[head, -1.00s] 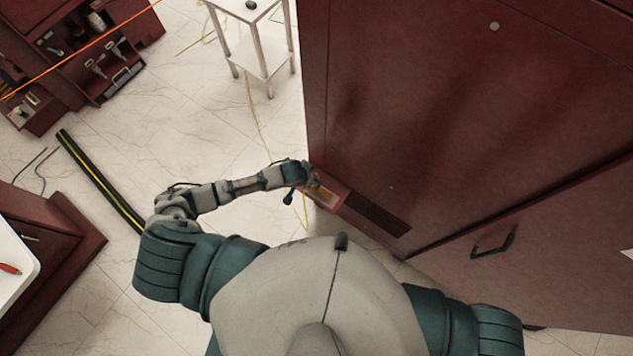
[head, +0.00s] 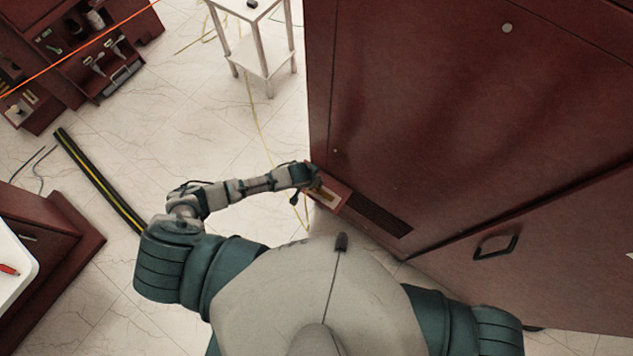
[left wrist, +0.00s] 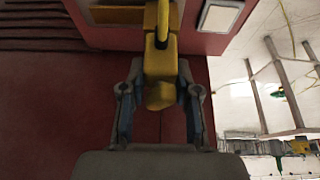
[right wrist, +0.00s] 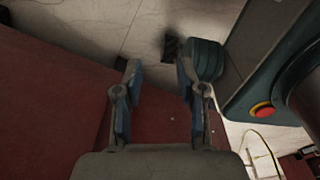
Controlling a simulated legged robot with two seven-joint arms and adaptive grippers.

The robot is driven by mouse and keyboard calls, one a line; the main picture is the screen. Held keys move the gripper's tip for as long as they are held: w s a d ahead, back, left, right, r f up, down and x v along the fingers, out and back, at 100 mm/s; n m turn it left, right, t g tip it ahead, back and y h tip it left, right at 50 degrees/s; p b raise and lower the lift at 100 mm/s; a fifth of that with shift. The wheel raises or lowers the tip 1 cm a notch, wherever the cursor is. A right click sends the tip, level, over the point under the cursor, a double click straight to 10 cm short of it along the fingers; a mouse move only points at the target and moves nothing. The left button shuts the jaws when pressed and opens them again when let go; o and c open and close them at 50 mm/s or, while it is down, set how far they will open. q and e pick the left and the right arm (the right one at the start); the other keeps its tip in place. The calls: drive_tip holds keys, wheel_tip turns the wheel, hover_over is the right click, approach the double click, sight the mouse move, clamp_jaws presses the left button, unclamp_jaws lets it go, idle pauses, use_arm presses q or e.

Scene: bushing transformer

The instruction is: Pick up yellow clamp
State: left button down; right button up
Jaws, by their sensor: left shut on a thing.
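The yellow clamp (left wrist: 161,62) is in the left wrist view, upright in the picture between the fingers of my left gripper (left wrist: 160,92). The gripper is shut on it. Its upper part overlaps a wider yellow piece (left wrist: 110,35) at the red box; I cannot tell whether they touch. In the head view my left gripper (head: 312,180) is at the small red box on the cabinet's lower left side, where the clamp is mostly hidden. My right gripper (right wrist: 159,72) is open and empty in the right wrist view.
The big dark red cabinet (head: 430,120) fills the right side, with a dark vent (head: 380,214) beside the small red box (head: 336,199). A white stand (head: 262,50) is behind. A black-and-yellow strip (head: 98,178) lies on the floor at left. Tiled floor is free between.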

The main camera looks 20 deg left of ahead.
use_arm(q)
drive_tip(key=shift+w+a, duration=0.1)
drive_tip(key=shift+a, duration=0.25)
drive_tip(key=shift+r, duration=0.3)
drive_tip(key=r, duration=0.3)
drive_tip(key=shift+d+r, duration=0.2)
drive_tip(key=shift+d, duration=0.2)
drive_tip(key=s+a+r, duration=0.1)
drive_tip(key=s+a, duration=0.9)
drive_tip(key=s, duration=0.3)
wheel_tip(320, 180, up, 7)
drive_tip(key=p, duration=0.8)
drive_tip(key=shift+d+f, duration=0.15)
use_arm(e)
wheel_tip(320, 180, up, 8)
drive_tip(key=a, duration=0.1)
drive_tip(key=shift+w+a+r, duration=0.15)
drive_tip(key=shift+a, duration=0.2)
use_arm(q)
drive_tip(key=shift+w, duration=0.1)
